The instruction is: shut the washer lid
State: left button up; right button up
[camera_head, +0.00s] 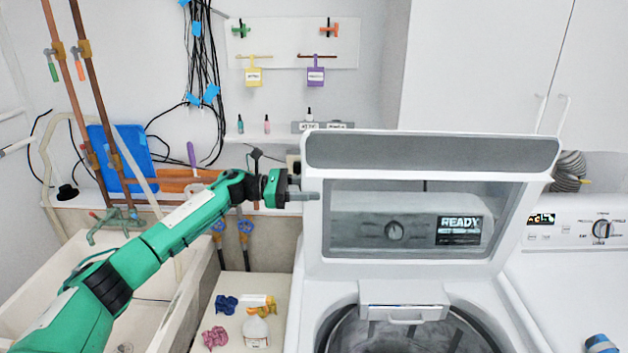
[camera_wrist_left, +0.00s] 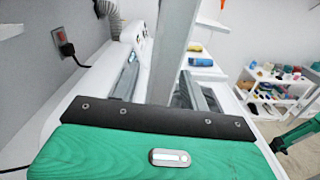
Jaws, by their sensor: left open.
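The white washer lid (camera_head: 313,215) stands raised and upright, its window showing the control panel with a "READY" display behind it. The washer tub (camera_head: 400,335) below is uncovered. My left gripper (camera_head: 305,195) is at the lid's left edge, about mid-height, pointing right. In the left wrist view the open fingers (camera_wrist_left: 163,75) lie on either side of the lid (camera_wrist_left: 177,45), which is seen edge-on between them. I cannot tell whether either finger touches it.
A white sink (camera_head: 170,300) stands at the left. A narrow counter (camera_head: 235,285) with a bottle (camera_head: 255,330) and small coloured items lies between sink and washer. A second white machine (camera_head: 570,270) stands at the right. Cabinets (camera_head: 480,65) hang above; a shelf (camera_head: 265,138) is behind.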

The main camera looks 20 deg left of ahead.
pick_arm(q)
jog(key=shift+w+d, duration=0.25)
jog(key=shift+d, duration=0.4)
pick_arm(e)
jog(key=shift+w+d+r, duration=0.1)
jog(key=shift+d+r, duration=0.25)
